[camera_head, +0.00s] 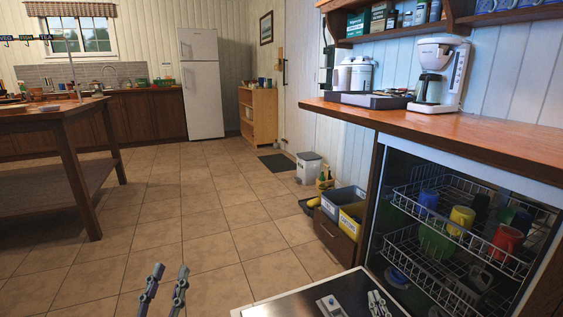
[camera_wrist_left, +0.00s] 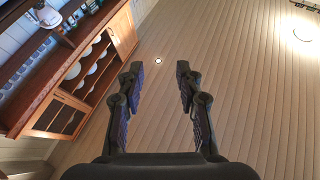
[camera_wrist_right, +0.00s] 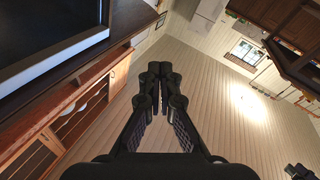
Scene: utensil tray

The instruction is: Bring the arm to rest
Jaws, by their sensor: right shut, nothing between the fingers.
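My left gripper (camera_head: 167,274) is low in the head view, over the tiled floor. In the left wrist view its two fingers (camera_wrist_left: 160,68) stand wide apart with nothing between them.
The open dishwasher holds wire racks (camera_head: 455,235) with a yellow mug (camera_head: 461,220), a red mug (camera_head: 507,243) and other dishes. The counter (camera_head: 480,138) overhangs it. A wooden table (camera_head: 70,155) stands at left. The tiled floor (camera_head: 180,205) between is clear.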

